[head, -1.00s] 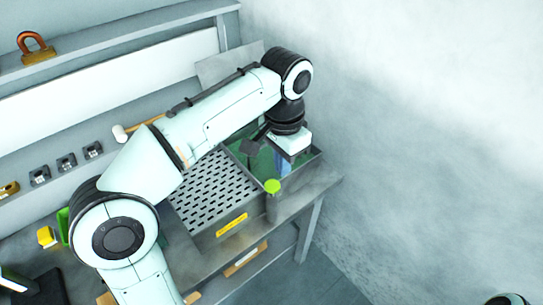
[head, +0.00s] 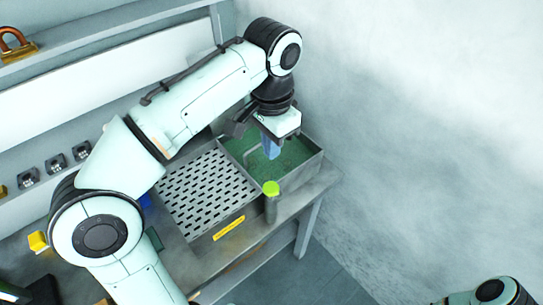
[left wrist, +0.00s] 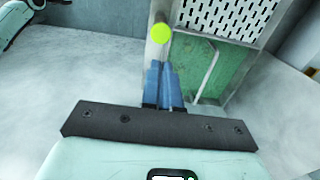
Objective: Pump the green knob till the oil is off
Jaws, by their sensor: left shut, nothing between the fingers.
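The green knob (head: 271,188) sits on top of a grey post at the front of the tank, between the perforated tray and the green basin. It also shows in the left wrist view (left wrist: 161,33), just beyond my fingertips. My left gripper (head: 271,149) is over the green basin (head: 293,168), behind the knob and apart from it in the head view. Its blue fingers (left wrist: 164,68) are shut with nothing between them. A bent light rod shows in the basin. I cannot tell whether there is oil on anything. Of my right arm, only a part shows at the bottom right; its gripper is out of view.
The perforated tray (head: 206,192) lies left of the basin, with a yellow label (head: 229,228) on its front. A shelf holds an orange padlock (head: 14,43). Small dark blocks (head: 55,164) line a ledge at left. The wall stands at right, with open floor below.

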